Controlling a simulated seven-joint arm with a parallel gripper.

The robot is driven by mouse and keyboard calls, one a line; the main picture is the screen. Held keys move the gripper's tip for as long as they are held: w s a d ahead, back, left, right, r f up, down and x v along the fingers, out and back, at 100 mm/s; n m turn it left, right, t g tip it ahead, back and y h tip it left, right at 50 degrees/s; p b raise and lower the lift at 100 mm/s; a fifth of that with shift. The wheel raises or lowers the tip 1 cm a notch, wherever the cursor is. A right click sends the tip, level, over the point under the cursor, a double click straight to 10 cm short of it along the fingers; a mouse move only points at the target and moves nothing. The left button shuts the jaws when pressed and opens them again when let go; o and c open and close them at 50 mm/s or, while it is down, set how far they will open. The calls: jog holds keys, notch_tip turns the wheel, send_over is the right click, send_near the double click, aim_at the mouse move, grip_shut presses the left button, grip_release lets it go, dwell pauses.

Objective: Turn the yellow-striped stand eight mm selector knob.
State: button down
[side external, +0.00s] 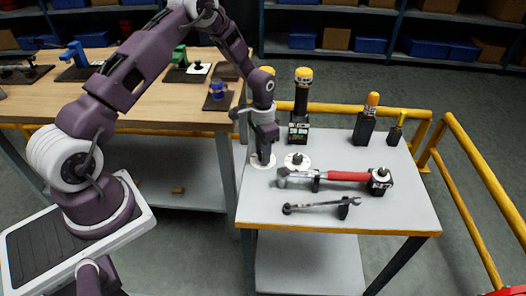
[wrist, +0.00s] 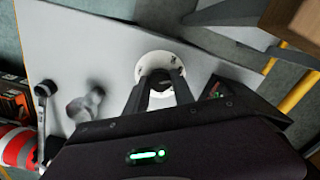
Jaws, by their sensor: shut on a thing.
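My gripper (side external: 263,158) points straight down at the left part of the grey tabletop (side external: 330,216). Its fingers are shut on a selector knob over a white round dial (side external: 257,170). The fingers hide the knob itself. In the wrist view, the white dial (wrist: 158,64) shows beyond the fingertips (wrist: 164,88), with a small dark mark at its right edge. A second white dial (side external: 297,161) with a small dark knob sits just to the right. I cannot read any markings on either dial.
A red-handled tool (side external: 347,176) and a grey wrench (side external: 318,207) rest on the tabletop to the right. Yellow-topped and orange-topped tools (side external: 303,78) (side external: 370,112) stand along the back. A yellow rail (side external: 480,165) runs past the right side. The tabletop's front strip is clear.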

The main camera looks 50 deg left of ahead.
jog(key=shift+n, duration=0.8)
jog(key=c, duration=1.1)
grip_release()
jog(key=shift+o, duration=0.2)
notch_tip(320, 180, up, 7)
jog(key=shift+r, duration=0.1)
